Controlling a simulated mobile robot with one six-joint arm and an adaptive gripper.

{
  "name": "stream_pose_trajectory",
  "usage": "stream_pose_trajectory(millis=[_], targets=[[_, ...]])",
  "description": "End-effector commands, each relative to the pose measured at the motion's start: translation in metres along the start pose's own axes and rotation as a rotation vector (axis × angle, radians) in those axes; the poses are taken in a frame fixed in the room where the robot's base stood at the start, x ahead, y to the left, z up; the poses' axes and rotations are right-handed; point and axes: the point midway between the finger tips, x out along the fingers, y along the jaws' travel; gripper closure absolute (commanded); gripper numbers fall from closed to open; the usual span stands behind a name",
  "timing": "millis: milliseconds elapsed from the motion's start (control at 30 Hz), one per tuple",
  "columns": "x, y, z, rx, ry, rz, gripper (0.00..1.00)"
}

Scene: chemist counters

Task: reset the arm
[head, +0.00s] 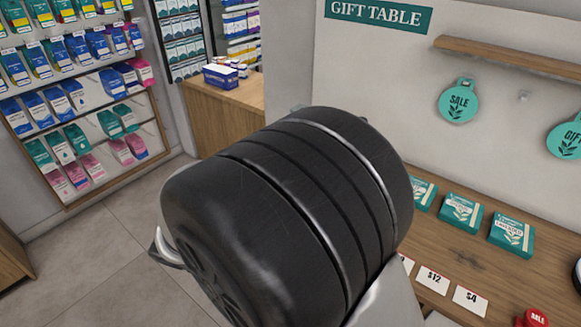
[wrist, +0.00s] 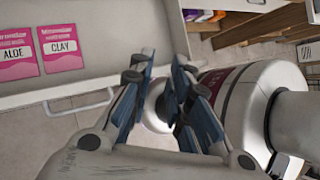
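My gripper (wrist: 161,68) shows in the wrist view with its two blue-padded fingers apart. The gap between them holds nothing; a pale rounded part, seemingly of my own body, shows behind it. In the head view a dark, ringed part of my arm (head: 290,215) fills the middle and hides what lies behind it. My gripper does not show in the head view.
The gift table (head: 465,256) with teal boxes (head: 461,212) and price cards stands at the right. Stocked shelves (head: 75,85) are at the left, with open floor (head: 75,250) below. Pink ALOE and CLAY packets (wrist: 60,48) lie on a pale surface.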

Motion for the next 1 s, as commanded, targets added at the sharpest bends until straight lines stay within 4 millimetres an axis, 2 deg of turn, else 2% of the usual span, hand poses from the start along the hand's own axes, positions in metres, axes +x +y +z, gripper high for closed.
stream_pose_trajectory(millis=[33, 100, 233, 400, 600, 700, 833, 1000], targets=[[-0.003, -0.013, 0.021, 0.14, 0.07, 0.001, 0.83], [-0.004, -0.031, 0.042, 0.334, 0.16, -0.004, 0.83], [-0.007, -0.066, 0.074, 0.699, 0.319, -0.019, 0.83], [-0.01, -0.112, 0.103, 1.177, 0.516, -0.046, 0.83], [-0.014, -0.158, 0.12, 1.716, 0.735, -0.074, 0.83], [-0.015, -0.173, 0.124, 1.925, 0.824, -0.084, 0.83], [-0.017, -0.184, 0.126, 2.099, 0.902, -0.091, 0.83], [-0.017, -0.188, 0.126, 2.176, 0.938, -0.094, 0.83]])
